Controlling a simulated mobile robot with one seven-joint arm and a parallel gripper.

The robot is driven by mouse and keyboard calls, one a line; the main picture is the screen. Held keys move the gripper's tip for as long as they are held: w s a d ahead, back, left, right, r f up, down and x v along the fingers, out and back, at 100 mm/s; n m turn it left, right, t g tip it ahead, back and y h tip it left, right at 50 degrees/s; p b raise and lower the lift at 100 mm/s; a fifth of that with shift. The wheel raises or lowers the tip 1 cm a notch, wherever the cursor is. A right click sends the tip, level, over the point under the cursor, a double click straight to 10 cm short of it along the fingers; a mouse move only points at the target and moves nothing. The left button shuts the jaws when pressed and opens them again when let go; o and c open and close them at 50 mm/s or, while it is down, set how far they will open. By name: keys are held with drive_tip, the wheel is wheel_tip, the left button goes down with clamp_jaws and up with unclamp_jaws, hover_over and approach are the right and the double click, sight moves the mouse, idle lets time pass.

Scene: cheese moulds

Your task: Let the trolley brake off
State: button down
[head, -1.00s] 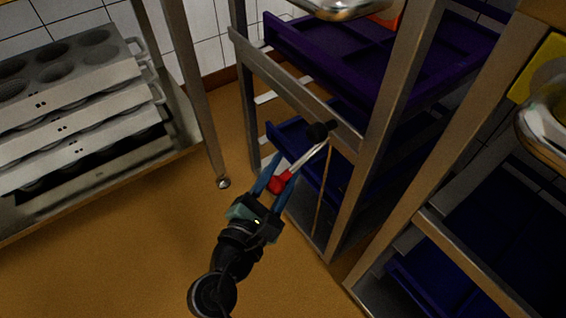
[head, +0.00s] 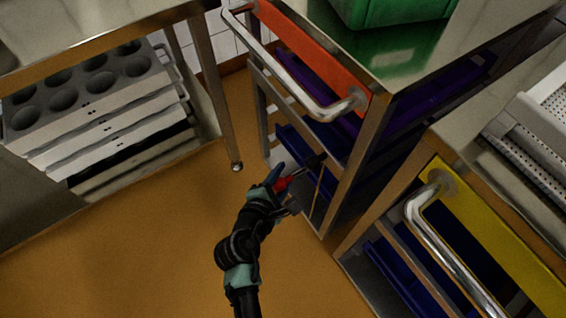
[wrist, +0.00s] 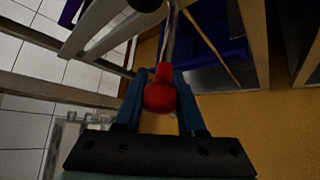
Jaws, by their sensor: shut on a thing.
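The trolley (head: 345,185) has an orange-red end panel, a steel push handle and blue and purple trays on its shelves. Its brake lever is a thin steel rod (head: 300,174) with a red knob (head: 281,184), running from a black pivot (head: 316,160) low on the frame. My gripper (head: 274,181) is shut on the red knob. In the wrist view the knob (wrist: 160,96) sits between the two blue fingers, and the rod (wrist: 170,42) runs up from it. In the head view the fingers partly cover the knob.
A second trolley with a yellow panel (head: 510,235) stands close at right. A steel table (head: 90,30) with stacked grey moulds (head: 95,100) is at left. A green crate (head: 400,8) is on the first trolley. The orange floor (head: 140,250) at front left is clear.

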drive_tip(key=shift+m+g+y, duration=0.4)
drive_tip(key=shift+g+y, duration=0.4)
drive_tip(key=shift+y, duration=0.1)
drive_tip(key=r+p, duration=0.1)
drive_tip(key=p, duration=0.3)
drive_tip(key=r+p, duration=0.2)
drive_tip(key=p, duration=0.2)
drive_tip(key=w+r+p, duration=0.1)
drive_tip(key=r+p, duration=0.1)
drive_tip(key=p, duration=0.2)
drive_tip(key=shift+d+r+p, duration=0.15)
drive_tip(key=shift+d+p, duration=0.1)
drive_tip(key=shift+p, duration=0.05)
drive_tip(key=shift+w, duration=0.1)
drive_tip(key=c, duration=0.5)
unclamp_jaws()
drive_tip(key=shift+s+d+f, duration=0.1)
drive_tip(key=shift+s+f, duration=0.1)
drive_tip(key=shift+s, duration=0.1)
drive_tip(key=p+v, duration=0.3)
drive_tip(key=v, duration=0.9)
drive_tip(key=shift+s+r, duration=0.15)
drive_tip(key=shift+r, duration=0.25)
